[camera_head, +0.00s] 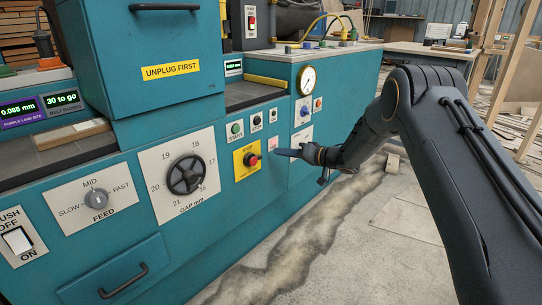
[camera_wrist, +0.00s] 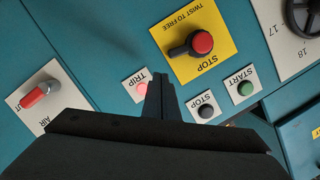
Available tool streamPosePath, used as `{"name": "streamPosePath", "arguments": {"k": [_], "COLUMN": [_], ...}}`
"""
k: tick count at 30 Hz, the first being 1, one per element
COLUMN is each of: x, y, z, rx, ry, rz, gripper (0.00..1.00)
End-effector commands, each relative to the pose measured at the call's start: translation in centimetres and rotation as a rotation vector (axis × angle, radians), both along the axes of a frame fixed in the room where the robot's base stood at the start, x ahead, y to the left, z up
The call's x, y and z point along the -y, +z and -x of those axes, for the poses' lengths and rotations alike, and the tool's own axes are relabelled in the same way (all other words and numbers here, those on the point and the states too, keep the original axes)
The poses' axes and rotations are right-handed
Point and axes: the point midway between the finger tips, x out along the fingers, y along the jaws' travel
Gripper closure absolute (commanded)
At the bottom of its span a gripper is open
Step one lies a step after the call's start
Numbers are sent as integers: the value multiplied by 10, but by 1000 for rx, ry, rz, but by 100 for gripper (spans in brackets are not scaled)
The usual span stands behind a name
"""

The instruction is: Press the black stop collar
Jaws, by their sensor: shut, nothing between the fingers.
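A yellow plate (camera_wrist: 217,21) marked STOP and TWIST TO FREE carries a red mushroom button (camera_wrist: 202,43) with a black collar (camera_wrist: 179,51) at its base. In the head view the red button (camera_head: 251,159) stands out from its yellow plate (camera_head: 239,173) on the teal machine front. A separate small black button (camera_wrist: 206,111) on a white STOP plate also shows in the head view (camera_head: 257,120). My gripper (camera_wrist: 158,77) is shut and empty, its tips below the yellow plate in the wrist view. In the head view my gripper (camera_head: 280,152) is just right of the red button, apart from it.
A red-handled AIR lever (camera_wrist: 40,94) is at the left. The black gap handwheel (camera_head: 187,175) sits left of the yellow plate.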

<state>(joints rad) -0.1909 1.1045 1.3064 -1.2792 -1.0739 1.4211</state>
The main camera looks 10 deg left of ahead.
Motion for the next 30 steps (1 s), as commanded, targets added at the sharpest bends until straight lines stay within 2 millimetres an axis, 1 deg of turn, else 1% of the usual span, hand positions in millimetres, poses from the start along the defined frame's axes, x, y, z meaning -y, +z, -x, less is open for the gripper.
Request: {"name": "streamPosePath", "arguments": {"k": [1,6,12,16,25,28,30], "x": [8,31,52,56,57,56,54], "y": [5,10,12,13,13,19,30], "z": [5,17,24,25,24,22,18], "rx": [-1,0,2,2,3,16,41], "ry": [3,9,9,9,8,-14,-54], "rz": [0,0,0,0,0,14,43], "gripper": [100,100,100,100,100,100,100]}}
